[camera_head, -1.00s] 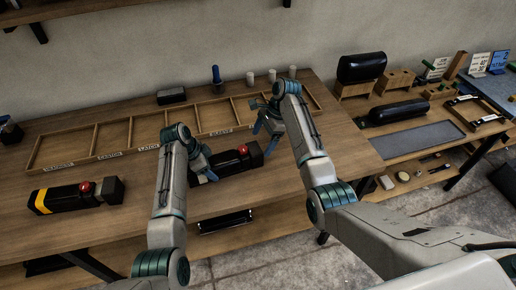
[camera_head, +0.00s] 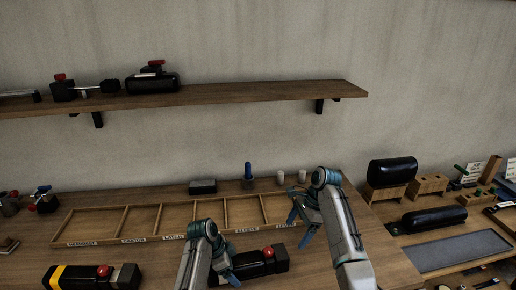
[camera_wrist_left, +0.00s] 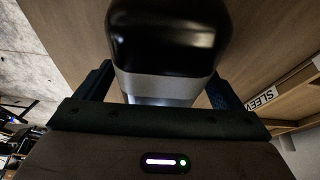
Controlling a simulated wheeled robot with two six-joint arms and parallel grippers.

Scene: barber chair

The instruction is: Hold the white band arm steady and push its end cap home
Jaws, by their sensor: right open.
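The white band arm (camera_head: 252,262) is a black block with a red knob, lying on the bench in front of the divided tray. Its pale band (camera_wrist_left: 160,87) and glossy black rounded end (camera_wrist_left: 165,38) show close up in the left wrist view. My left gripper (camera_head: 226,268) is at the arm's left part, its fingers (camera_wrist_left: 160,92) on either side of the band and closed on it. A dark block-like end cap (camera_head: 281,259) is at the arm's right end; whether it is fully seated cannot be told. My right gripper (camera_head: 302,226) is open and empty, above and right of that end.
A labelled divided tray (camera_head: 130,235) lies behind the arm. A yellow-banded arm (camera_head: 75,278) lies at left. A wall shelf (camera_head: 230,95) hangs above.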

